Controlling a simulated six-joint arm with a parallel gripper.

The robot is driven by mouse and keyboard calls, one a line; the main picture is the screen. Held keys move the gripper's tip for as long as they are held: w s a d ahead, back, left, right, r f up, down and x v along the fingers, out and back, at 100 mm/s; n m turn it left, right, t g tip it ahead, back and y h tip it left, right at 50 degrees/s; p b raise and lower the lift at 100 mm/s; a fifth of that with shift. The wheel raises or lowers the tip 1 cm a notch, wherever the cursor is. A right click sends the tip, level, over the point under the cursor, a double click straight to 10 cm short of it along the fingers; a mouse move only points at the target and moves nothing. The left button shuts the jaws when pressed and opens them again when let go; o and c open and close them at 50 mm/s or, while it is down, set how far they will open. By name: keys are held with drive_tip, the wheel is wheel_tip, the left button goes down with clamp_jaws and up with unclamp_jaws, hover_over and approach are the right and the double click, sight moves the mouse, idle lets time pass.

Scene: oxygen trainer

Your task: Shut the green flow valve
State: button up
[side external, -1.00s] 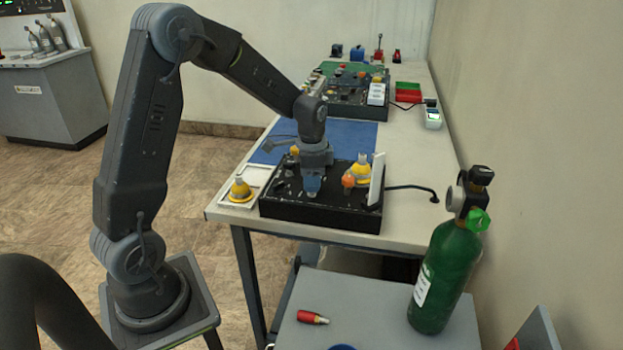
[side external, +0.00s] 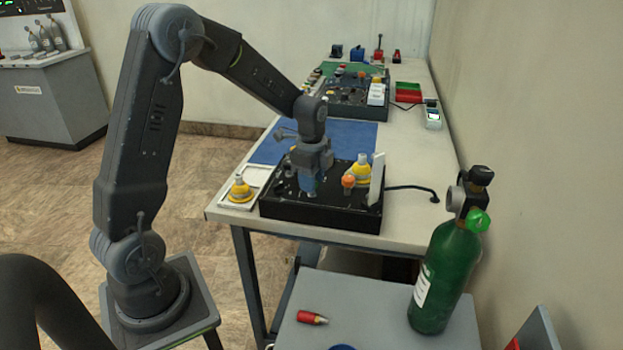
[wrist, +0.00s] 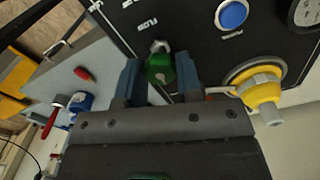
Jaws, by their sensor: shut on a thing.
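The green flow valve (wrist: 160,69) is a small green knob on the black trainer panel (wrist: 118,22), beside the printed word FLOW in the wrist view. My gripper (wrist: 159,66) has a blue-grey finger on each side of the knob and is shut on it. In the side external view my gripper (side external: 308,190) points down at the front part of the black trainer box (side external: 300,213). The knob is hidden behind the fingers there.
A yellow fitting (side external: 361,170), an orange knob (side external: 348,182) and an upright white plate (side external: 377,178) stand right of my gripper. Another yellow fitting (side external: 240,190) sits at left. A green cylinder (side external: 446,275) stands on the lower grey table (side external: 365,312).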

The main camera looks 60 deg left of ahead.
idle(0.3)
drive_tip(key=o, duration=0.9)
drive_tip(key=shift+o, duration=0.2)
drive_tip(key=shift+r, duration=0.1)
wheel_tip(320, 180, up, 14)
drive_tip(key=s+d+n+t, duration=0.2)
drive_tip(key=s+d+n, duration=0.4)
drive_tip(key=s, duration=0.3)
drive_tip(key=s+d+r+n+t, duration=0.1)
drive_tip(key=s+d+n+t, duration=0.2)
drive_tip(key=s+d+n, duration=0.3)
drive_tip(key=s+d, duration=0.3)
drive_tip(key=s, duration=0.1)
drive_tip(key=shift+s+t, duration=0.2)
drive_tip(key=shift+t, duration=0.1)
